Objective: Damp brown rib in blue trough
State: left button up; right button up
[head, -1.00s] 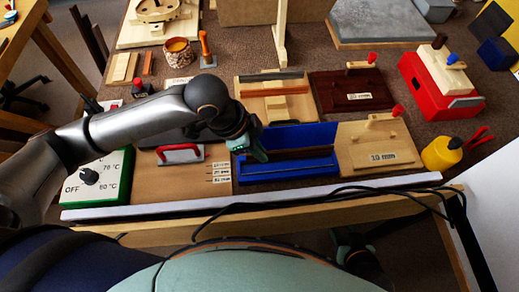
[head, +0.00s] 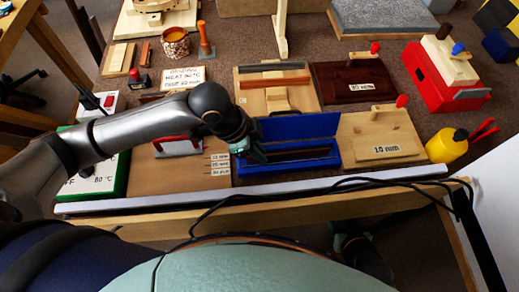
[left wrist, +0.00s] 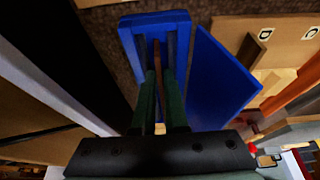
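The blue trough (head: 325,126) lies near the bench's front edge, its raised blue panel along the back. The brown rib (left wrist: 157,52) is a thin strip lying lengthwise inside the trough's walls in the left wrist view. In the head view it shows as a dark strip (head: 305,155) low in the trough. My left gripper (head: 250,153) is over the trough's left end. In the left wrist view its two green fingers (left wrist: 160,80) are close together with the rib's near end between them. Contact at the fingertips is partly hidden. My right gripper does not show.
Left of the trough is a wooden board (head: 205,175) with a red-handled tool. Right is a board marked 10 mm (head: 385,135), then a yellow bottle (head: 447,146). Behind stand a board with an orange strip (head: 275,82) and a dark-red board (head: 352,88). A cable (head: 300,191) runs along the front edge.

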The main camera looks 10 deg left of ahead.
pick_arm(q)
jog(key=shift+o, duration=1.4)
jog(key=shift+r, duration=0.1)
jog(key=p+v, duration=0.2)
jog(key=v, duration=1)
jog(key=shift+r+p, duration=0.2)
jog(key=shift+p, duration=0.1)
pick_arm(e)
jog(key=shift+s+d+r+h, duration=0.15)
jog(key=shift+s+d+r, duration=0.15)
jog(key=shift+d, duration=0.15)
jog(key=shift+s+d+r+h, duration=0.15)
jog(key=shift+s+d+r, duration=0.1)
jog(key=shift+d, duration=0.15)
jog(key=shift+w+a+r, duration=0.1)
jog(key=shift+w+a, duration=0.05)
